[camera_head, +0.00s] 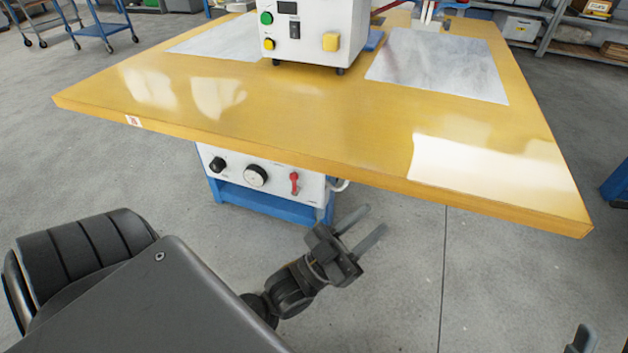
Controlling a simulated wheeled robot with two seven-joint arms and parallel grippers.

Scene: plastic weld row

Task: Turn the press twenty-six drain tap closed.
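The drain tap (294,182) has a small red lever. It sits on the white panel (235,171) under the yellow table, at the panel's right side. The lever looks roughly upright, with its red end at the top. My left gripper (367,223) is in front of the panel, to the right of and below the tap in the picture. Its two fingers are apart with nothing between them, and it does not touch the tap. At the bottom right corner a dark tip (582,338) shows, probably part of my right gripper; its state is not visible.
The yellow tabletop (250,115) overhangs the panel. A black knob (217,164) and a round gauge (256,176) are left of the tap. A white machine (312,35) stands on the table. The floor in front is clear.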

